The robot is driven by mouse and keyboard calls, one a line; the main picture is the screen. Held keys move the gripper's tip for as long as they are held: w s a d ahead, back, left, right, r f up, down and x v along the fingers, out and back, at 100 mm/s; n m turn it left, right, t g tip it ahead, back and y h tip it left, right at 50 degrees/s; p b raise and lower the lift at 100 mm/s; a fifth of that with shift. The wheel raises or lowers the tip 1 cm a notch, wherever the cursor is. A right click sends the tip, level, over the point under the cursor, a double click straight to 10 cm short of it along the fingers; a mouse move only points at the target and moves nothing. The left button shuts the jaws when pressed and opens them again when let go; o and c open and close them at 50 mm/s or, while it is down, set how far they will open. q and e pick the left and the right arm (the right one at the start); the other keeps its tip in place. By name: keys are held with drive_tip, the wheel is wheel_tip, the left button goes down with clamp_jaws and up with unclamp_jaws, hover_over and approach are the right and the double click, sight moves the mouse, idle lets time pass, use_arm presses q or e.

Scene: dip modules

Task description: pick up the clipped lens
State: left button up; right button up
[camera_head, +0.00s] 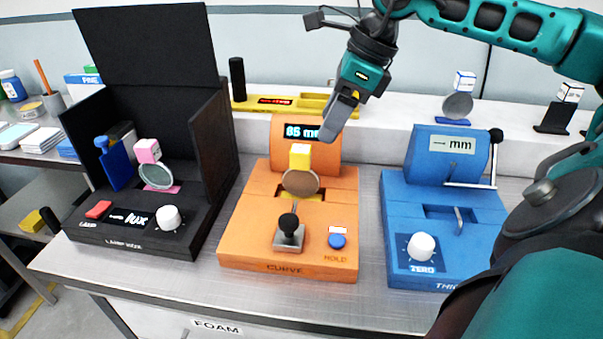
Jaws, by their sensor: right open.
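Several lenses with coloured tag clips are in view, and I cannot tell which one the task means. A brownish round lens (301,183) with a yellow tag (300,156) stands upright in the slot of the orange CURVE device (240,213). A clear lens (156,175) with a pink tag (147,150) stands in the black lamp box (200,225). A grey lens (458,106) with a white and blue tag stands on a small blue base at the back right. My right gripper (340,119) is open above the orange device, apart from the lenses. My left gripper is not in view.
A blue thickness device (450,205) with a crank stands at the right. A yellow device (290,105) with a red display and a black stand (553,117) are on the raised back shelf. A side shelf with bottles and stacks is at the left. Bare bench (225,275) lies in front.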

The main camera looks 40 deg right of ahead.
sight(301, 170)
drive_tip(key=x, duration=0.6)
drive_tip(key=shift+w+a+f, duration=0.1)
drive_tip(key=shift+a+f, duration=0.15)
drive_tip(key=shift+f, duration=0.1)
drive_tip(key=shift+p+x, duration=0.55)
drive_tip(key=shift+x, duration=2.25)
drive_tip(key=shift+w, duration=0.2)
drive_tip(key=shift+r, duration=0.15)
clamp_jaws()
